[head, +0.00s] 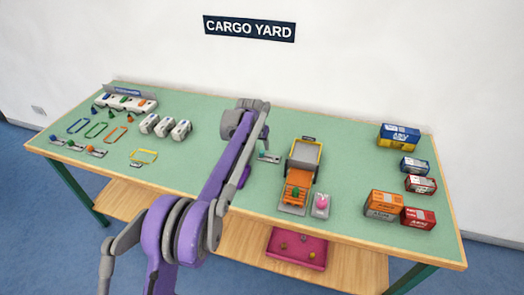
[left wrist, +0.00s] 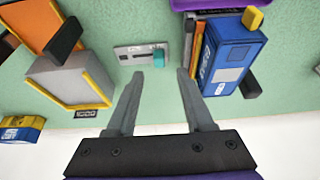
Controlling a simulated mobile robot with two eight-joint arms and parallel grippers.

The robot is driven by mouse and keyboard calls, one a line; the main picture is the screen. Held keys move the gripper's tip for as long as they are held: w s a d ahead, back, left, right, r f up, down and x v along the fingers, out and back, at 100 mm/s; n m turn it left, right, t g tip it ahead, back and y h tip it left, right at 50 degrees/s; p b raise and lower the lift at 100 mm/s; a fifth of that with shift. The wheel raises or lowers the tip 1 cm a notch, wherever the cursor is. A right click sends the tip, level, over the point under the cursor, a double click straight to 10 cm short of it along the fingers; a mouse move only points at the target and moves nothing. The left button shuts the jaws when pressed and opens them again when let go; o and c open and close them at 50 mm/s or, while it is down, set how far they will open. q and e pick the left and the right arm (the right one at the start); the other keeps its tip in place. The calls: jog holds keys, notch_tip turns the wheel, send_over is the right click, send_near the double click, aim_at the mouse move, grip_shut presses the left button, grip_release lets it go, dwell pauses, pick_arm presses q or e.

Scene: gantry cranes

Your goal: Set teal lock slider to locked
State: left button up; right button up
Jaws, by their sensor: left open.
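The lock slider is a small grey plate (left wrist: 138,54) with a teal knob (left wrist: 158,58) at its right end in the left wrist view. In the head view the plate (head: 269,158) lies on the green table top, just right of my purple left arm. My left gripper (left wrist: 160,74) is open and empty. Its fingertips are apart, one on each side of the knob's line in the left wrist view, and do not appear to touch the knob. In the head view the gripper (head: 264,138) is partly hidden by its own wrist. My right gripper is not in view.
An orange and grey truck (head: 298,178) stands right of the slider. A blue container block (left wrist: 228,58) stands close to the gripper in the left wrist view; my arm hides it in the head view. Several containers (head: 399,136) stand at the right.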

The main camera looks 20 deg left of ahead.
aim_at(262, 152)
pick_arm(q)
jog(key=x, duration=0.5)
jog(key=shift+w+f, duration=0.15)
jog(key=shift+f, duration=0.2)
grip_shut()
dwell(1.1)
